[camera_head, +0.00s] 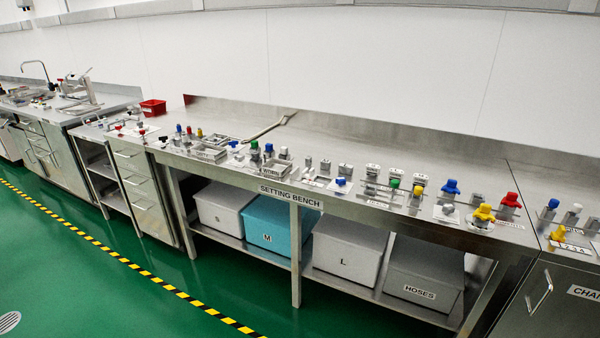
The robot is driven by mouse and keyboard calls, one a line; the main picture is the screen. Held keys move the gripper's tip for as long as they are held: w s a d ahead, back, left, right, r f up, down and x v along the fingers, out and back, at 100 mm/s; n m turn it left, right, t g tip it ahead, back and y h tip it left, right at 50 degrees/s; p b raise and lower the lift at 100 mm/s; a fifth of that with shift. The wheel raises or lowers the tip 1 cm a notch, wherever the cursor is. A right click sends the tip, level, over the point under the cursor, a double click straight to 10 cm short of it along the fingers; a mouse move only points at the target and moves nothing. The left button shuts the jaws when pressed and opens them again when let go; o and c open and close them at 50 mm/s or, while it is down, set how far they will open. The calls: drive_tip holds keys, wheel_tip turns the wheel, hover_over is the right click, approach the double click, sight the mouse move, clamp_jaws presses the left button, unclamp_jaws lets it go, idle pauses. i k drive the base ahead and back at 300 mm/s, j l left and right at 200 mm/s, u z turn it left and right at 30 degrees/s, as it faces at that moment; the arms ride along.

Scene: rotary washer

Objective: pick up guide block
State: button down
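A long steel bench (350,142) labelled SETTING BENCH runs across the view, with many small parts along its front edge. Several grey metal blocks stand among them, such as a block near the middle (325,167) and a stamped block (345,171) to its right. I cannot tell which one is the guide block; the labels are too small to read. My gripper is not in view, and nothing in view is seen to be held.
Coloured parts stand close by: a blue knob (451,187), a yellow part (484,212) and a red part (511,199). A long-handled tool (268,129) lies behind. Bins, including a teal bin (272,226), sit below. The green floor (90,280) in front is clear.

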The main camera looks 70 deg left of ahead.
sight(373, 170)
drive_tip(key=u, duration=2.05)
